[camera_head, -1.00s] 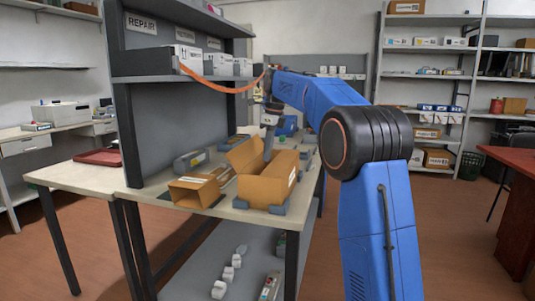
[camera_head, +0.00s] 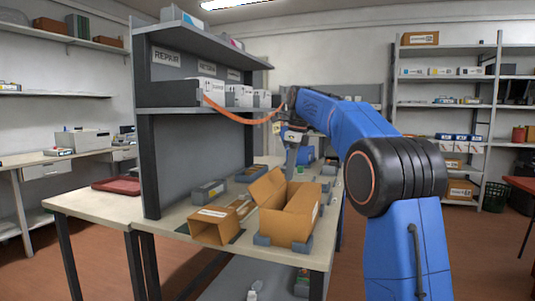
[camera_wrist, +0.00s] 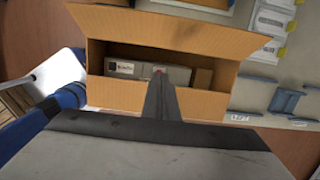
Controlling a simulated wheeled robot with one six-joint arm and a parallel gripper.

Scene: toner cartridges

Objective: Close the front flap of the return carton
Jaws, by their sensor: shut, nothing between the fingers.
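The return carton (camera_head: 287,228) is a brown cardboard box on the bench, held by grey corner blocks. Its top is open, and one flap (camera_head: 268,186) stands up and leans outward on its left. In the wrist view the carton (camera_wrist: 113,93) is open below me, with a wide flap (camera_wrist: 165,28) folded outward along the top side. A grey box with a label (camera_wrist: 128,69) lies inside. My gripper (camera_head: 290,172) is shut and empty, pointing down near the carton's far end. In the wrist view its fingers (camera_wrist: 158,82) are over the opening; contact cannot be told.
A second open brown box (camera_head: 212,228) lies left of the carton. Grey cartridges (camera_head: 209,191) lie behind it on the bench (camera_head: 174,218). Blue-grey brackets (camera_wrist: 286,102) lie beside the carton.

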